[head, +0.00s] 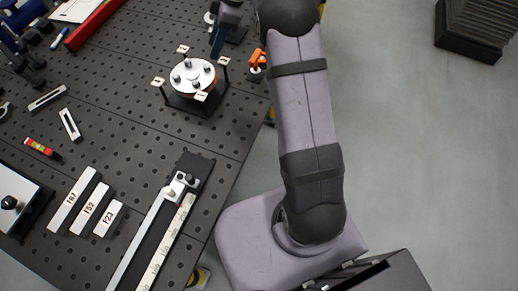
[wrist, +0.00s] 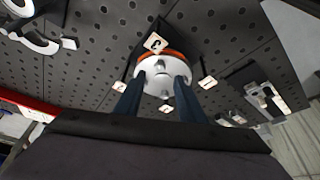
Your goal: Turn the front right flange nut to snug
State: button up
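The round silver flange (head: 193,75) stands on a dark square base (head: 185,102) on the perforated table, with an orange ring beneath it. Several small nuts stick up from its top face; I cannot tell which one is the front right nut. Posts with small square tags (head: 201,97) stand at the corners. The flange (wrist: 162,72) also shows in the wrist view, between and beyond the blue fingers of my gripper (wrist: 157,85). The fingers are apart with nothing between their tips. In the head view my gripper (head: 218,45) is behind the flange, not visibly touching it.
An orange clamp-like part (head: 257,62) is right of the flange, near the table edge. A long rail fixture (head: 150,228), numbered blocks (head: 74,202), a small level (head: 42,148) and a red tray (head: 95,22) lie around. The table between them is mostly clear.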

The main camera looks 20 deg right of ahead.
jog(key=s+f+m+h+b, duration=0.1)
jog(key=s+f+m, duration=0.2)
jog(key=s, duration=0.7)
jog(key=s+f+m+h+b, duration=0.1)
jog(key=s+f+m, duration=0.2)
jog(key=s+m, duration=0.4)
jog(key=s+f+m+g+h+b, duration=0.1)
jog(key=s+f+m, duration=0.3)
jog(key=s, duration=1)
jog(key=shift+s+d+m+h, duration=0.15)
jog(key=shift+s+m+h, duration=0.1)
jog(key=shift+m+h, duration=0.25)
jog(key=shift+f, duration=0.1)
jog(key=shift+s+f, duration=0.15)
jog(key=shift+s, duration=0.4)
dwell(1.5)
